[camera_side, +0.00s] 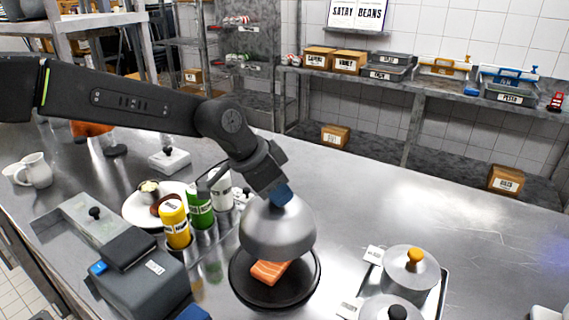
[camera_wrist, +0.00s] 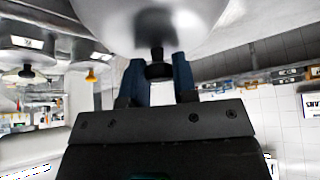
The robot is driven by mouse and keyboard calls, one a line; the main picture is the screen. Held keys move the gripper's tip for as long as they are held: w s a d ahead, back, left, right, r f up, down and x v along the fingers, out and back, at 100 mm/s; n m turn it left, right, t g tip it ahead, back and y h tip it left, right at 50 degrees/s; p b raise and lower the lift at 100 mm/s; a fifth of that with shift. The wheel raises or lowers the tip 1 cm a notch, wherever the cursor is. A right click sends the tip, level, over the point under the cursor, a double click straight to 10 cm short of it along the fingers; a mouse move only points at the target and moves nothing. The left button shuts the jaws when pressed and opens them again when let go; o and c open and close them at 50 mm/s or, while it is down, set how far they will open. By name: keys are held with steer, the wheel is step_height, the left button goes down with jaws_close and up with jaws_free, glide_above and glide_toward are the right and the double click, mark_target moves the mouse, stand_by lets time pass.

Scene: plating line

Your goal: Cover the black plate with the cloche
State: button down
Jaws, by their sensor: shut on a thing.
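The black plate (camera_side: 293,290) lies on the steel counter with an orange salmon piece (camera_side: 268,271) on it. The silver cloche (camera_side: 277,233) is held above the rear part of the plate, and the salmon shows below its rim. My gripper (camera_side: 281,197) is shut on the cloche's knob at the top. In the wrist view the blue fingers of my gripper (camera_wrist: 160,78) stand on both sides of the dark knob (camera_wrist: 157,55), with the cloche dome (camera_wrist: 150,22) beyond.
Several bottles, one of them yellow (camera_side: 175,222), stand left of the plate. A grey machine (camera_side: 145,275) sits at the front left. Lidded pots (camera_side: 410,270) on a tray stand to the right. The counter behind the pots is clear.

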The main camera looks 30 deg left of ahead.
mark_target(274, 228)
steer(key=shift+s+d+f, duration=0.1)
steer(key=shift+s+d, duration=0.05)
steer(key=shift+s, duration=0.35)
steer(key=shift+s+d+f, duration=0.1)
steer(key=shift+s, duration=0.35)
steer(key=shift+s+f, duration=0.1)
steer(key=shift+f, duration=3.2)
steer(key=shift+f, duration=0.3)
steer(key=shift+c, duration=1.7)
jaws_free()
